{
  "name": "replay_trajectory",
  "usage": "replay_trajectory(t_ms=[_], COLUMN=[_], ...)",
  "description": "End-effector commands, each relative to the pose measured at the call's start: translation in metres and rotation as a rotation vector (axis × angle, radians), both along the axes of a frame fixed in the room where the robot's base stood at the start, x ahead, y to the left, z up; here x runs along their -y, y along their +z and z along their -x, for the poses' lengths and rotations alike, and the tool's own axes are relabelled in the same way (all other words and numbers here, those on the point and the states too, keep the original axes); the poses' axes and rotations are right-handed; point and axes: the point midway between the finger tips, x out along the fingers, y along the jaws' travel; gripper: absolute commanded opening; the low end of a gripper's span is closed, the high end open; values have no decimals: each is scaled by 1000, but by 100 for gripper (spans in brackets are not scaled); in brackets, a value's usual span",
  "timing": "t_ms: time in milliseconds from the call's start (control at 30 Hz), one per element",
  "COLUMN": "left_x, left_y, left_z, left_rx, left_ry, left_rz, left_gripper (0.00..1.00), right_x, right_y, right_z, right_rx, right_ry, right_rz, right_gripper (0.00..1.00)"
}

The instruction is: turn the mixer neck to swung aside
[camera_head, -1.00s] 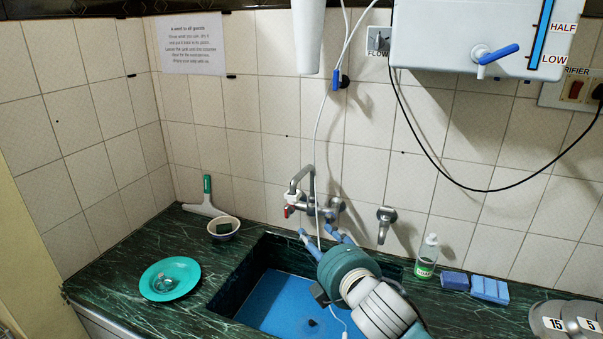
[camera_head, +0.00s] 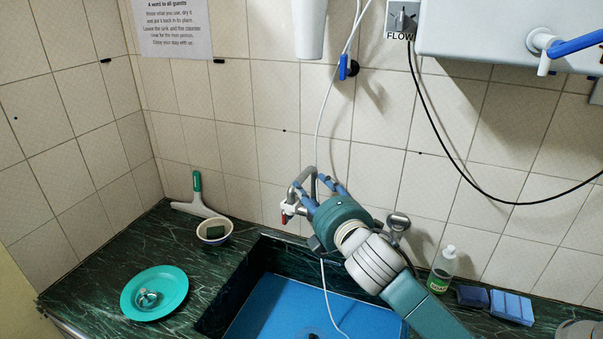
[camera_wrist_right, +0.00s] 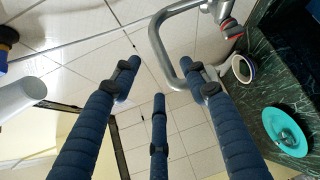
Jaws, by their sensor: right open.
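The mixer is a metal tap on the tiled wall with a bent grey neck (camera_head: 298,184) and a red-marked handle (camera_head: 285,218). In the right wrist view the neck (camera_wrist_right: 157,45) curves down at the top, its lower end beside the right-hand fingertip. My right gripper (camera_head: 317,184) is at the neck in the head view, fingers spread and pointing up at the wall. In the right wrist view the gripper's fingers (camera_wrist_right: 160,76) are apart with nothing gripped; I cannot tell whether one touches the neck. The gripper hides part of the mixer body. My left gripper is not in view.
A second tap (camera_head: 398,224) is on the wall to the right. A thin white hose (camera_head: 318,130) hangs by the mixer into the blue sink (camera_head: 270,310). A teal plate (camera_head: 170,305), a bowl (camera_head: 222,240), a bottle (camera_head: 442,270) and sponges (camera_head: 511,307) stand on the counter.

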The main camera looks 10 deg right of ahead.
Motion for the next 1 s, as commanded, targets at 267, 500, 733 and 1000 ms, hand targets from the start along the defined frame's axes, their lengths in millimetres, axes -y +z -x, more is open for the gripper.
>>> replay_trajectory(t_ms=[267,500,733,1000], left_x=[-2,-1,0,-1], left_y=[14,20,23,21], left_z=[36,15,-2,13], left_rx=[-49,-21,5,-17], left_ry=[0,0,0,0], left_rz=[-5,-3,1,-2], left_gripper=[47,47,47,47], right_x=[-7,-9,-11,-11], right_y=[-4,-10,-12,-12], right_z=[-52,-81,-88,-87], right_rx=[-1,-1,0,0], right_ry=[0,0,1,1], right_rz=[-1,0,1,1], right_gripper=[44,44,44,26])
